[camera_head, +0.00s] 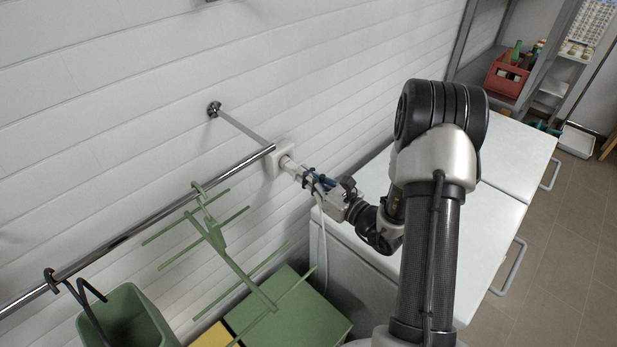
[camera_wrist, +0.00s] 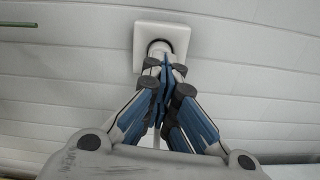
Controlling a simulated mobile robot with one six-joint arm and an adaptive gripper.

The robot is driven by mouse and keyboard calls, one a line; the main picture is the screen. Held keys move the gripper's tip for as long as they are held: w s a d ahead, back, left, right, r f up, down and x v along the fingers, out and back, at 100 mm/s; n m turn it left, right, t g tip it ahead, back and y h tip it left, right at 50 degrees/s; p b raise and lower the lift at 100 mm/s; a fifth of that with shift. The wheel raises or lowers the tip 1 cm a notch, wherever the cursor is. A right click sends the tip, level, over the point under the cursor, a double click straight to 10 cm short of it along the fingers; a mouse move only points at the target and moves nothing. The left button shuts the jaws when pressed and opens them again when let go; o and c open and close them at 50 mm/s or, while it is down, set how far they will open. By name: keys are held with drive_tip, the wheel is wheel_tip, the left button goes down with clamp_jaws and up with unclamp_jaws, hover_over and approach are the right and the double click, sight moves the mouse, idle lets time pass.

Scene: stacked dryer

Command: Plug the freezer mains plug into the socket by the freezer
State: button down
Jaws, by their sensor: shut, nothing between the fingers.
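The white square socket (camera_head: 272,166) is on the panelled wall, and it also shows in the wrist view (camera_wrist: 183,35). The white freezer mains plug (camera_head: 288,163) sits at the socket face, pointing into it; how deep it sits I cannot tell. In the wrist view the plug (camera_wrist: 157,47) is mostly hidden behind my fingertips. A white cord (camera_head: 323,240) hangs down below my gripper. My gripper (camera_head: 303,175) is shut with nothing between its fingers; in the wrist view its blue-padded fingertips (camera_wrist: 165,70) meet right in front of the plug.
A chrome rail (camera_head: 150,225) with a green rack (camera_head: 215,235) runs along the wall left of the socket. A green bin (camera_head: 125,318) and green box (camera_head: 285,312) stand below. White-topped chests (camera_head: 495,225) lie beneath and beyond my arm. A red crate (camera_head: 508,75) is at the back.

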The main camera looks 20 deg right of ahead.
drive_tip(key=shift+s+f, duration=0.1)
drive_tip(key=shift+f, duration=0.05)
drive_tip(key=v, duration=1.4)
